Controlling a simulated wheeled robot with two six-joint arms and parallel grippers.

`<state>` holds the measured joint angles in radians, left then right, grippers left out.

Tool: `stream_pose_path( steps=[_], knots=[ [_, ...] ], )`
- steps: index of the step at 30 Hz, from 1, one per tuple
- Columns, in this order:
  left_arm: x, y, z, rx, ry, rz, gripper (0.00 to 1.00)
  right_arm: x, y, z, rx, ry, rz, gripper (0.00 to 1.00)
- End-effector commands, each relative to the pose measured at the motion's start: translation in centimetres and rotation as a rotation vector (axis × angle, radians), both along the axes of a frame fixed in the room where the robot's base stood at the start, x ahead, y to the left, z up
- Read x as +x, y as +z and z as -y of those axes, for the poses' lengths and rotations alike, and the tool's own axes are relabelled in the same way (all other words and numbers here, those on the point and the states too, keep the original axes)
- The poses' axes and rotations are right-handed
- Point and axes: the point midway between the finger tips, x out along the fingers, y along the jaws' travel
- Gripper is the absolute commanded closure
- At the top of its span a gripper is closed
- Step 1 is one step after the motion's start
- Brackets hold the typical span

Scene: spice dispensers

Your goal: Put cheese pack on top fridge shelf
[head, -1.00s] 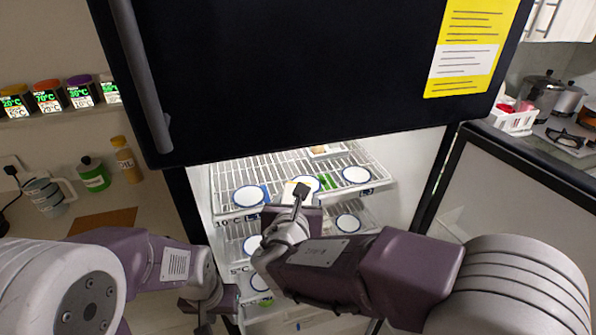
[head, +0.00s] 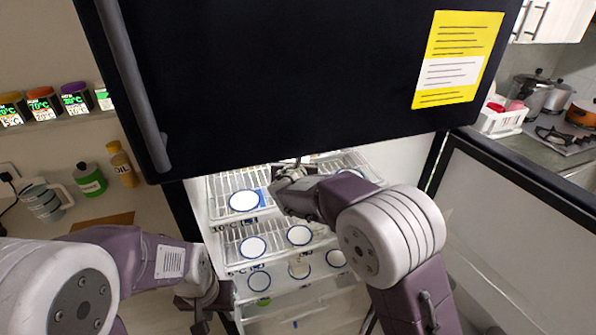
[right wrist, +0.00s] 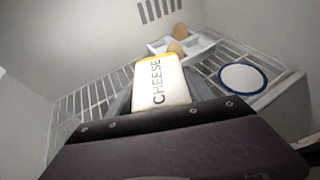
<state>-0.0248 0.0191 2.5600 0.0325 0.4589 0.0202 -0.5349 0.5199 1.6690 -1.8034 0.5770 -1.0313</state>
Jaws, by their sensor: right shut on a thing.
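My right gripper (right wrist: 165,108) is shut on the cheese pack (right wrist: 160,82), a white block with yellow edges and the word CHEESE. In the right wrist view the pack is over the white wire top shelf (right wrist: 93,98); I cannot tell whether it touches it. In the head view my right gripper (head: 292,172) is inside the fridge at the top shelf (head: 226,184), and the pack is hidden. My left gripper (head: 204,303) hangs outside, low at the left of the fridge opening; its fingers are unclear.
A blue-rimmed plate (right wrist: 243,77) and an egg tray (right wrist: 200,42) share the top shelf. Lower shelves hold several plates (head: 253,247). The dark upper door (head: 290,80) overhangs the opening; the open lower door (head: 520,230) stands right.

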Motion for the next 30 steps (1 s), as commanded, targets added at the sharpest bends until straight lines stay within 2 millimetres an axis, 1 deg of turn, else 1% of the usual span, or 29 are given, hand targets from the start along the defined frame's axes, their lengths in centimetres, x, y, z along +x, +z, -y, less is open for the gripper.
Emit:
stream_pose_path(
  steps=[1,2,3,6,14,18,19,20,21,30],
  knots=[
    [0.0,0.5,0.0,0.0,0.0,0.0,0.64,0.9,0.2,0.2,-0.002,-0.004,0.0,0.94],
    [0.0,-0.2,0.0,0.0,0.0,0.001,0.64,0.7,-1.2,0.1,-0.004,0.0,-0.002,0.94],
    [0.0,-0.5,0.0,0.0,0.0,0.0,0.64,0.6,-2.1,0.1,-0.005,0.0,-0.002,0.94],
    [0.0,-0.7,0.0,0.0,0.0,0.0,0.64,0.6,-3.3,0.1,-0.003,0.0,-0.001,0.94],
    [0.0,-0.6,0.0,0.0,0.0,0.0,0.64,0.6,-3.5,0.1,0.0,-0.001,0.001,0.94],
    [0.0,-1.1,0.0,0.0,0.0,0.0,0.64,0.6,-3.9,0.1,0.0,-0.001,0.001,0.94],
    [0.0,-1.1,0.0,0.0,0.0,0.0,0.64,0.5,-3.9,0.1,0.0,0.0,0.0,0.38],
    [0.0,-1.0,0.0,0.0,0.0,0.0,0.64,0.5,-3.8,0.1,0.0,0.0,0.0,0.3],
    [0.0,-1.0,0.0,0.0,0.0,0.0,0.64,0.5,-3.8,0.1,0.0,-0.001,0.0,0.19],
    [0.0,-0.9,0.0,0.0,0.0,0.0,0.64,0.5,-3.7,0.1,0.0,-0.001,0.0,0.19]
  ],
)
